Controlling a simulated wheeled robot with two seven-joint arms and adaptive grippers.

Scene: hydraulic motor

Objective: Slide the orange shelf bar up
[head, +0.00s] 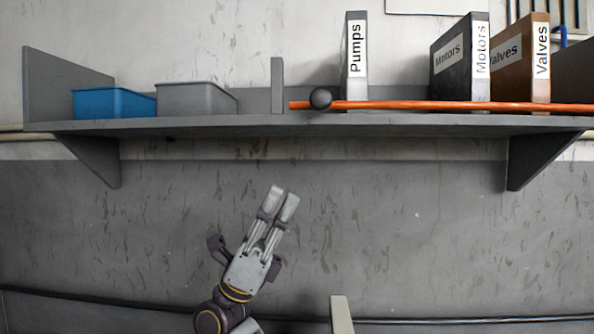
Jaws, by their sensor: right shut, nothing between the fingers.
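The orange shelf bar (410,105) runs level along the front edge of the shelf's right half, low in front of the binders. A dark round knob (320,98) sits near its left end. My right gripper (279,192) is below the shelf, left of the knob, pointing up with its fingers together and empty. It is apart from the bar. My left gripper is not in view.
The grey shelf (230,125) has angled brackets beneath it. On it stand a blue bin (113,103), a grey bin (196,98), a Pumps binder (355,60), a Motors binder (460,62) and a Valves binder (522,60). The wall below is clear.

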